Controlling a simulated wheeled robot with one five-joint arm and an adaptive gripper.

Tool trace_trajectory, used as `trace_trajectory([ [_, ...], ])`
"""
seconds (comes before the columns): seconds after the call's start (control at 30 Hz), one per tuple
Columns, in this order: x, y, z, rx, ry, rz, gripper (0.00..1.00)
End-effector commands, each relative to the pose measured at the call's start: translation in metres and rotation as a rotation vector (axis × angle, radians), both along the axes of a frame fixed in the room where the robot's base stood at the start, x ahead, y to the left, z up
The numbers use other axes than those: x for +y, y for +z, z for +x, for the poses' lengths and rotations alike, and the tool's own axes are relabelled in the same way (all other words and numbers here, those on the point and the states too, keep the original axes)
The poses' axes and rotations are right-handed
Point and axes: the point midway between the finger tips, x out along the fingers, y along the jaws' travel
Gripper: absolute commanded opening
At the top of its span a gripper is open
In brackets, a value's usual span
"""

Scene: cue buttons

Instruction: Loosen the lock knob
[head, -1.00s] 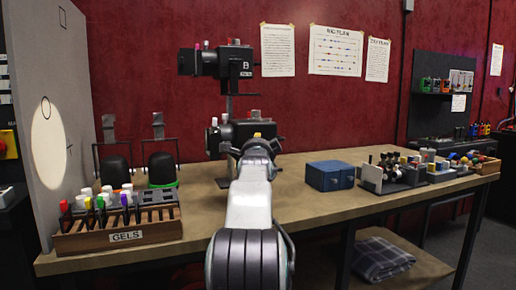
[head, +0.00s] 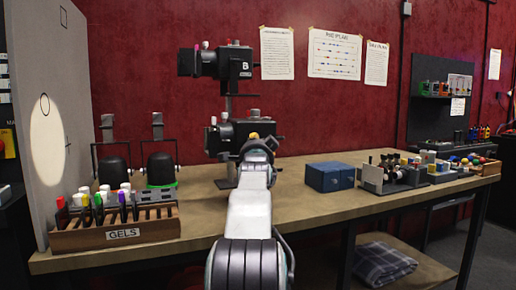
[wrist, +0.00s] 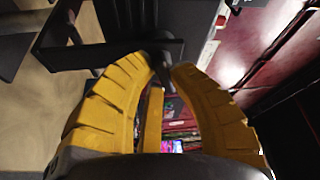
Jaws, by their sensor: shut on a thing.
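Two black lamp units stand one above the other on a post; the upper lamp (head: 222,64) carries the letter B. The lower lamp (head: 231,130) is partly hidden behind my arm, with a white knob at its left and a dark knob on top. My gripper (wrist: 168,68) reaches to the lower lamp. In the wrist view its yellow fingers close around a dark knob (wrist: 172,47) on a dark bar, taken to be the lock knob. In the head view that knob is hidden by my arm; only a bit of yellow finger shows.
The wooden bench (head: 300,203) runs across the view. A gel rack (head: 160,226) with several coloured handles and two black domed lamps (head: 114,171) stand at left. A blue box (head: 330,176) and small parts stand at right.

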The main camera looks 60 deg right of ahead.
Motion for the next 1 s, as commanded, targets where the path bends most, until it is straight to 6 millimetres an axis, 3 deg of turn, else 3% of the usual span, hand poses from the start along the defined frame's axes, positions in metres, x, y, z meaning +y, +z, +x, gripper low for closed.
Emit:
trace_trajectory([
  [0.03, 0.0, 0.001, 0.001, -0.002, 0.002, -0.001, 0.0],
  [0.07, 0.0, 0.001, 0.001, -0.002, 0.002, -0.001, 0.2],
  [0.33, 0.0, 0.0, 0.001, -0.002, 0.001, 0.0, 0.44],
  [0.73, 0.003, 0.0, -0.001, -0.002, 0.001, 0.001, 0.45],
  [1.0, 0.025, -0.002, -0.013, -0.002, 0.0, 0.0, 0.45],
])
